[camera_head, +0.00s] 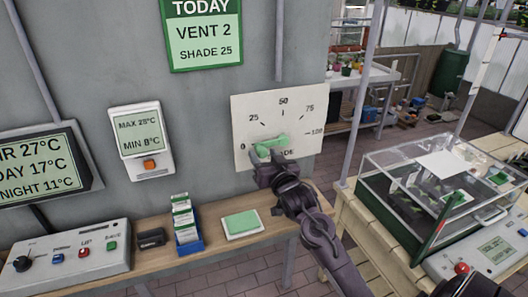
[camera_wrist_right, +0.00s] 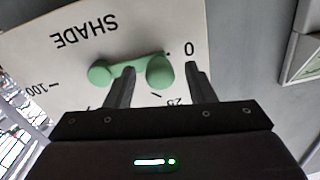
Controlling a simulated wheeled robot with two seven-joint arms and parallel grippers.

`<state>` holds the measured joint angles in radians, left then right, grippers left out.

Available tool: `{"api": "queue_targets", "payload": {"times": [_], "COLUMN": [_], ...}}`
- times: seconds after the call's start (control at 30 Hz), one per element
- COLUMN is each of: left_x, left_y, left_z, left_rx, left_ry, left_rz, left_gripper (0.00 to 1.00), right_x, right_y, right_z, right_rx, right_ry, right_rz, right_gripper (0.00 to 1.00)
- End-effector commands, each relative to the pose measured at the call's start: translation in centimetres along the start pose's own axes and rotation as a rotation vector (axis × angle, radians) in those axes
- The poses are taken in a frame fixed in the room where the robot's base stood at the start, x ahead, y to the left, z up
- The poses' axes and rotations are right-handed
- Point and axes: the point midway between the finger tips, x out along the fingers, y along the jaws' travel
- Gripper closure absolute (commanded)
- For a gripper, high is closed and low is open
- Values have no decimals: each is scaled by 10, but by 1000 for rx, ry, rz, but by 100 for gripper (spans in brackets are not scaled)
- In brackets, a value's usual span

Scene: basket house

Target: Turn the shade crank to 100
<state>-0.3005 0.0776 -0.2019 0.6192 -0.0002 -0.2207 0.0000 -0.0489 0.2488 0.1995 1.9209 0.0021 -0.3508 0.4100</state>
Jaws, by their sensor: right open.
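The shade dial plate (camera_head: 300,97) is a white panel on the grey wall, marked 0, 25, 50, 75 and 100. Its green crank (camera_head: 270,141) lies roughly level, with the handle end toward the 0 side. In the right wrist view, upside down, the crank's rounded knob (camera_wrist_right: 160,71) is between the two fingers, close to the 0. My right gripper (camera_head: 264,166) is open at the crank; gaps show on both sides of the knob in the wrist view (camera_wrist_right: 162,80). One finger overlaps the crank's bar; contact cannot be told. My left gripper is not in view.
A sign (camera_head: 203,35) reads VENT 2, SHADE 25. A wooden shelf (camera_head: 265,222) below holds a control box (camera_head: 65,262), a blue card box (camera_head: 188,241) and a green pad (camera_head: 241,223). A clear-lidded planter (camera_head: 425,185) stands on the right table.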

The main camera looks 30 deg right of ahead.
Motion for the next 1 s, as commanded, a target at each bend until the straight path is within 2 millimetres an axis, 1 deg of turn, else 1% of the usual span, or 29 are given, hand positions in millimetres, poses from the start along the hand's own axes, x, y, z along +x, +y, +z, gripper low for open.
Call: {"api": "queue_targets", "payload": {"times": [0.1, 0.33, 0.37, 0.7, 0.73, 1.0], "left_x": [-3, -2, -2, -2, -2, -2], "left_y": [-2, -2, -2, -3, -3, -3], "left_z": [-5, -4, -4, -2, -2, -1], "left_rx": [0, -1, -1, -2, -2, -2], "left_ry": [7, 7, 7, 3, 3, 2], "left_rz": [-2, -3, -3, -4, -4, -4], "left_gripper": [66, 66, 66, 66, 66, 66], "right_x": [6, 6, 6, 6, 6, 9], "right_y": [0, 0, 0, 0, 0, -1], "right_z": [0, 1, 1, 1, 1, 0], "right_rx": [-1, -1, -1, -1, 0, 11], "right_ry": [0, 0, 0, 0, 0, 0], "right_rz": [0, 0, 0, 1, 1, 1], "right_gripper": [51, 51, 53, 98, 100, 100]}}
